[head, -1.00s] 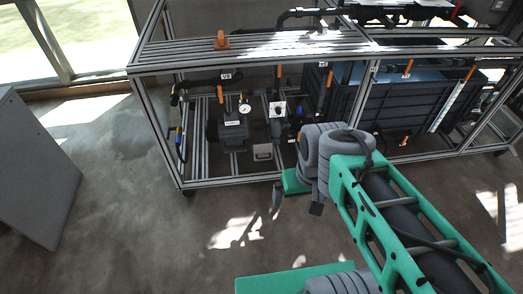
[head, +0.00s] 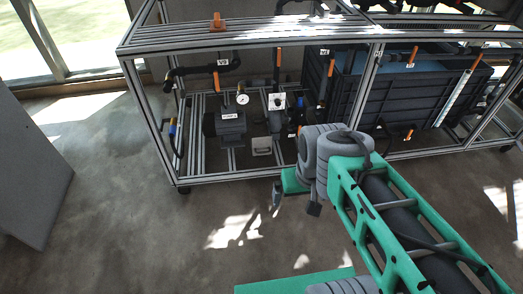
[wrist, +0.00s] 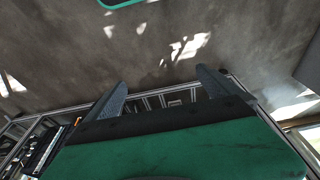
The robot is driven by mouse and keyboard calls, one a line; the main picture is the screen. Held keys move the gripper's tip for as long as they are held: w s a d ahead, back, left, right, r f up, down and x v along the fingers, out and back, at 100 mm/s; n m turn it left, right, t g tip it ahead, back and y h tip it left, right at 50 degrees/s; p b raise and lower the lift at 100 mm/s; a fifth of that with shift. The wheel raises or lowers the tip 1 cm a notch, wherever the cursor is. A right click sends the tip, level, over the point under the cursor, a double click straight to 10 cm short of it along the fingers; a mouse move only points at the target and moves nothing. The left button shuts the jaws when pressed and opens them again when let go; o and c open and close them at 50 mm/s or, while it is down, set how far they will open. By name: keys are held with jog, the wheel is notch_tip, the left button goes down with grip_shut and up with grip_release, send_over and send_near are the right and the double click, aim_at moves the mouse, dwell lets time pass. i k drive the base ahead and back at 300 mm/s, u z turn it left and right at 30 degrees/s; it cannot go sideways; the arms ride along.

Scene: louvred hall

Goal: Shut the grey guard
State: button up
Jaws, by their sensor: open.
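A plain grey panel (head: 32,170) stands at the left edge of the head view, apart from the metal frame; I cannot tell for certain that it is the grey guard. A grey surface (wrist: 309,65) also shows at the right edge of the wrist view. My gripper shows in the wrist view (wrist: 160,78) with its two dark fingers well apart and nothing between them.
A metal-profile frame (head: 150,130) holds a pump (head: 228,122), a pressure gauge (head: 242,99), pipes with orange handles and a dark tank (head: 400,95). Bare concrete floor (head: 130,225) lies between the panel and the frame. Windows are at the back left.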

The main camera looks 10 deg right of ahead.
aim_at(260, 146)
jog(key=z, duration=1.35)
jog(key=i, duration=1.9)
jog(key=u, duration=4.65)
